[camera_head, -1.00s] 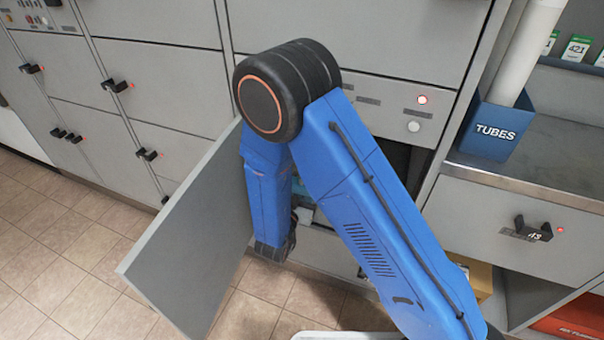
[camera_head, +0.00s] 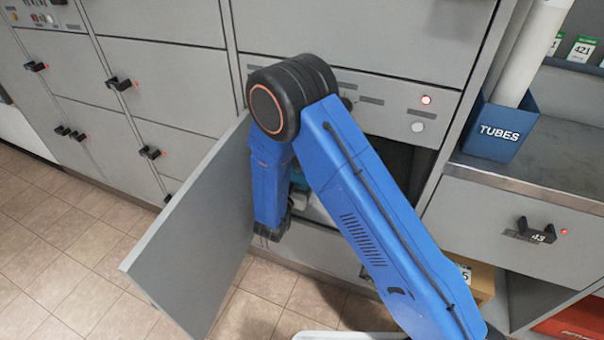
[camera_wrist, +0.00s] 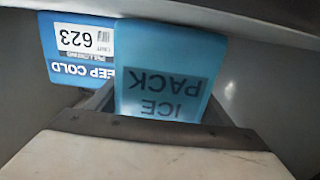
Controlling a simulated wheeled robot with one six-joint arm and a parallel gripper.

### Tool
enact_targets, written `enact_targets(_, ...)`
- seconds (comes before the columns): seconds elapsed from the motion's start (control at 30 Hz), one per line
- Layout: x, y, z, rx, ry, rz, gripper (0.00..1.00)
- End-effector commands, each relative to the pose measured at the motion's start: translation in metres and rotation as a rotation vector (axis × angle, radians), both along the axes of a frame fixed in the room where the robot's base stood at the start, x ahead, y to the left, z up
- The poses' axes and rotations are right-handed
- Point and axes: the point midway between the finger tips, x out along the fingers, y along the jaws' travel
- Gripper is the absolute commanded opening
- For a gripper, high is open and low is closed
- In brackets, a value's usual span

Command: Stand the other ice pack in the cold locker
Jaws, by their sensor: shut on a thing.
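The light-blue ice pack (camera_wrist: 168,70) is in the middle of the wrist view, its lettering upside down. My gripper (camera_wrist: 160,112) is shut on it, with dark fingers at its sides. A darker blue box (camera_wrist: 65,62) with a white 623 label and "KEEP COLD" lettering is behind it to the left. In the head view the cold locker's grey door (camera_head: 195,235) stands open, and my arm bends down into the dark opening (camera_head: 398,165). My gripper is mostly hidden there by my arm. I cannot tell whether the pack touches the locker floor.
The open door flanks my arm on the left. A control panel (camera_head: 385,108) with a red light sits above the opening. A counter (camera_head: 560,165) with a blue TUBES holder (camera_head: 500,132) is at right. A cardboard box (camera_head: 478,278) is below it. Tiled floor (camera_head: 60,240) is clear at left.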

Motion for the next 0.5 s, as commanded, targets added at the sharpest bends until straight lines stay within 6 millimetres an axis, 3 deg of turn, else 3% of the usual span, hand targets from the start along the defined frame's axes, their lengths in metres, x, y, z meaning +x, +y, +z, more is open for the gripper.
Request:
enact_targets(0.33, 0.0000, 0.0003, -0.0023, 0.001, -0.001, 0.000, 0.42)
enact_targets(0.37, 0.0000, 0.0002, -0.0024, 0.002, -0.001, 0.000, 0.79)
enact_targets(0.5, 0.0000, 0.0002, -0.0021, 0.002, -0.001, 0.000, 0.82)
